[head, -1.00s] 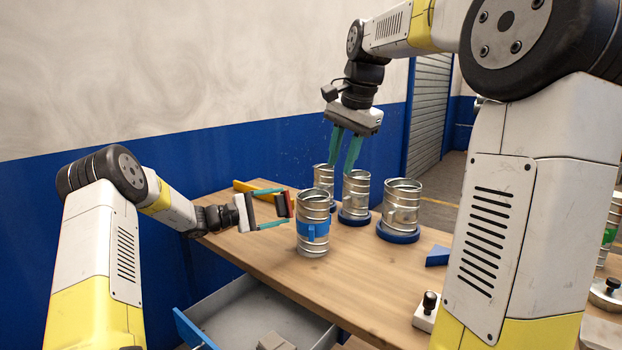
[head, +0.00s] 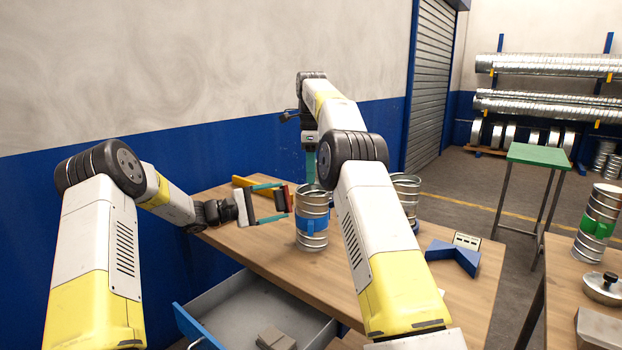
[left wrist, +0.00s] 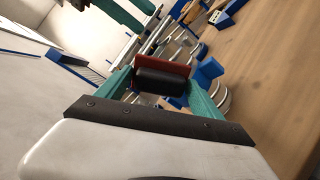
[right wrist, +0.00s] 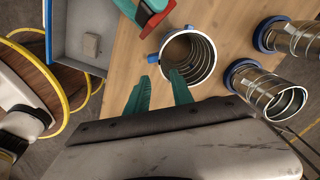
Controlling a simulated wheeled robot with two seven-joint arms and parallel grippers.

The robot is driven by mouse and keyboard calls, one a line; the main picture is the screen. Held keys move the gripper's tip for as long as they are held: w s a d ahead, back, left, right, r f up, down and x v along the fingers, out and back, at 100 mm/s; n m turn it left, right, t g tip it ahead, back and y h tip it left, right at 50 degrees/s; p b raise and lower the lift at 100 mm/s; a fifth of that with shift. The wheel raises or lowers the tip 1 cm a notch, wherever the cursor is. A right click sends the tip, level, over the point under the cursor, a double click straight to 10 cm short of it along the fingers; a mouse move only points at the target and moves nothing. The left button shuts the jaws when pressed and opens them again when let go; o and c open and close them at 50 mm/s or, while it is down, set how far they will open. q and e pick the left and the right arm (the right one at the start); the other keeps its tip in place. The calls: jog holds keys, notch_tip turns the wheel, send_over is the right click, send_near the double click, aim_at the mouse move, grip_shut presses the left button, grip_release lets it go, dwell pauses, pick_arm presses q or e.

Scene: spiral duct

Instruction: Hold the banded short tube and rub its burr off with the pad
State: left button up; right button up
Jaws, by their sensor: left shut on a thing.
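The banded short tube (head: 312,228) stands upright on the workbench, a ribbed metal tube with a blue band. In the right wrist view its open mouth (right wrist: 189,57) faces the camera, with blue tabs at its side. I cannot make out the burr. My left gripper (head: 282,203) is shut on the pad (left wrist: 163,70), a red-brown slab with a black grip, just left of the tube. My right gripper (right wrist: 160,82) is open and empty, its fingertips close to the tube's rim; in the head view my forearm partly hides it. I cannot tell whether it touches the tube.
More metal tubes in blue collars stand behind and right of the banded tube, one (head: 405,195) partly behind my right arm. A blue angled block (head: 453,257) lies to the right. An open drawer (head: 255,310) juts out below the bench front. A yellow object (head: 243,183) lies behind.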

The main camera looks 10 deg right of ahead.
aim_at(312, 220)
notch_tip(312, 220, down, 12)
dwell(0.6)
grip_shut()
dwell(1.4)
